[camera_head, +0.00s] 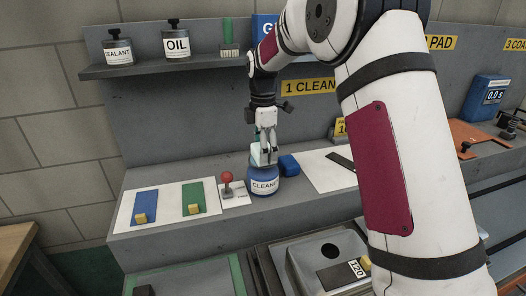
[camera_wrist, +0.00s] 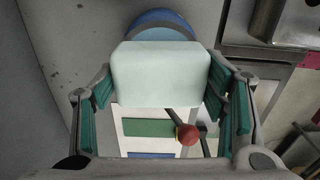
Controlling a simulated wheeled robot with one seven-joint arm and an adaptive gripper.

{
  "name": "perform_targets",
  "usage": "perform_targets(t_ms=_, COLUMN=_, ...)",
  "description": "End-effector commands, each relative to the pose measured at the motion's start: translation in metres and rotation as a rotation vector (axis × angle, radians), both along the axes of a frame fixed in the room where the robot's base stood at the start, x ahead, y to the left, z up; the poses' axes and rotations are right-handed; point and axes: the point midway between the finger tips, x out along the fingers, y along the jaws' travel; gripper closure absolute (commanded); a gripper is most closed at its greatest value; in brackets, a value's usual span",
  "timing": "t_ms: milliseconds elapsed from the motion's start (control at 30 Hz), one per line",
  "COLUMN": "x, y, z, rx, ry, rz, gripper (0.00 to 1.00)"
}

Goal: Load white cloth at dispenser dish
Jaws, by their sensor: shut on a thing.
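My gripper (camera_head: 265,155) points down and is shut on the white cloth (camera_head: 257,156), a pale, rounded block. In the wrist view the cloth (camera_wrist: 161,75) fills the space between the green-padded fingers (camera_wrist: 165,100). The blue dispenser (camera_head: 265,183), labelled CLEANER, stands on the bench under the cloth. The cloth and fingers hide most of its top dish. In the wrist view part of the blue round dispenser (camera_wrist: 160,18) shows beyond the cloth. I cannot tell whether the cloth touches the dish.
A red-knobbed lever (camera_head: 227,180) stands left of the dispenser and a blue block (camera_head: 289,164) right of it. Green (camera_head: 194,196) and blue (camera_head: 145,205) pads lie further left. A shelf (camera_head: 150,65) with sealant and oil containers hangs behind. A sink (camera_head: 325,262) is in front.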

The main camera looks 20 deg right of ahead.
Motion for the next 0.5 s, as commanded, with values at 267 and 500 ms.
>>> perform_targets(t_ms=267, x=0.000, y=0.000, z=0.022, rx=0.000, ry=-0.003, rz=0.000, gripper=0.56)
perform_targets(t_ms=500, x=0.000, y=0.000, z=0.039, rx=0.000, ry=-0.003, rz=0.000, gripper=0.56)
